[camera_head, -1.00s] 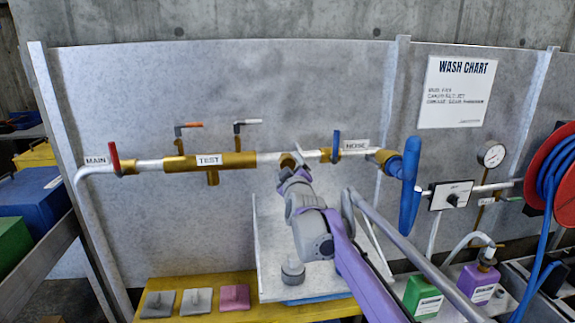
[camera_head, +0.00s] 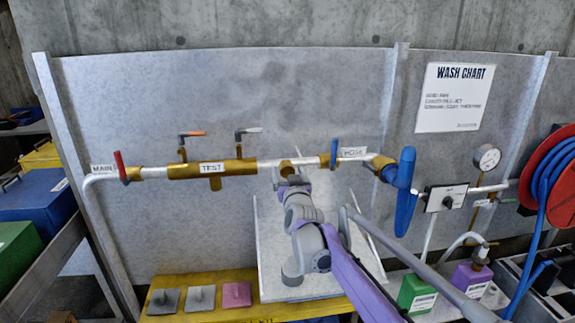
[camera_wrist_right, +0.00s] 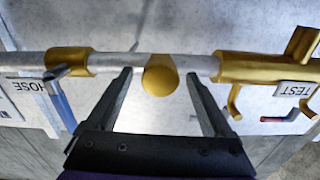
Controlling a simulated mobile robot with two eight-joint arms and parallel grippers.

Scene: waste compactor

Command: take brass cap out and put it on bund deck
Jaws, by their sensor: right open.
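The brass cap (camera_head: 287,168) is a short round brass piece on the pale pipe, between the TEST and HOSE labels. It also shows in the right wrist view (camera_wrist_right: 160,80), still on the pipe. My right gripper (camera_head: 290,183) is just below and in front of it. In the wrist view my right gripper (camera_wrist_right: 160,100) is open, with one finger on each side of the cap and gaps on both sides. A yellow deck (camera_head: 250,309), apparently the bund deck, lies low in front of the wall. My left gripper is not in view.
A red lever (camera_head: 120,166) and a blue lever (camera_head: 334,153) stand on the pipe. Grey and pink plates (camera_head: 236,294) lie on the yellow deck. A pale tray (camera_head: 262,225) stands behind my arm. Green (camera_head: 417,293) and purple (camera_head: 470,279) containers are at right.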

